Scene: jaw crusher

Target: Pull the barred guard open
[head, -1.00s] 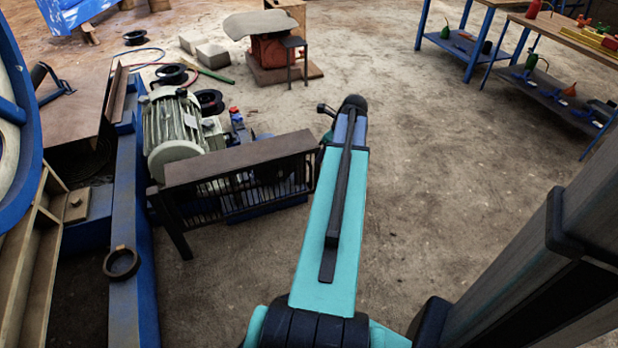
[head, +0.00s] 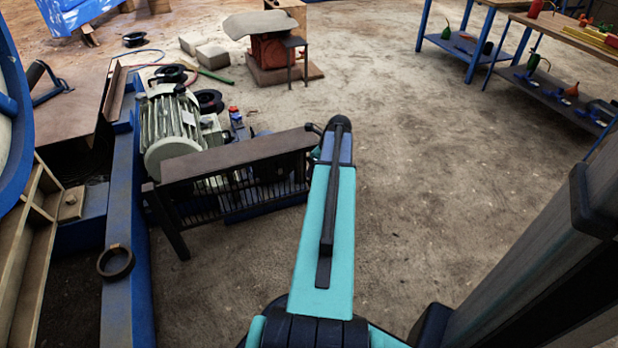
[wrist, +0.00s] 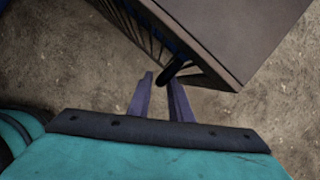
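The barred guard has a brown top plate (head: 235,156) with dark vertical bars below it. It stands in front of the grey-green motor, left of my arm in the head view. In the wrist view its plate (wrist: 240,30) fills the upper right and its bars slant below the edge. A dark curved handle (wrist: 172,72) sticks out at the guard's near end. My gripper (wrist: 160,79) is open, its two purple fingers apart, with the handle at the right fingertip. I cannot tell whether they touch. In the head view my arm hides the fingers.
The motor (head: 170,125) stands behind the guard. A blue beam (head: 128,250) with a dark ring (head: 115,262) on it lies to the left. The floor (head: 430,170) right of my arm is clear. Blue-legged benches (head: 560,85) stand at the far right.

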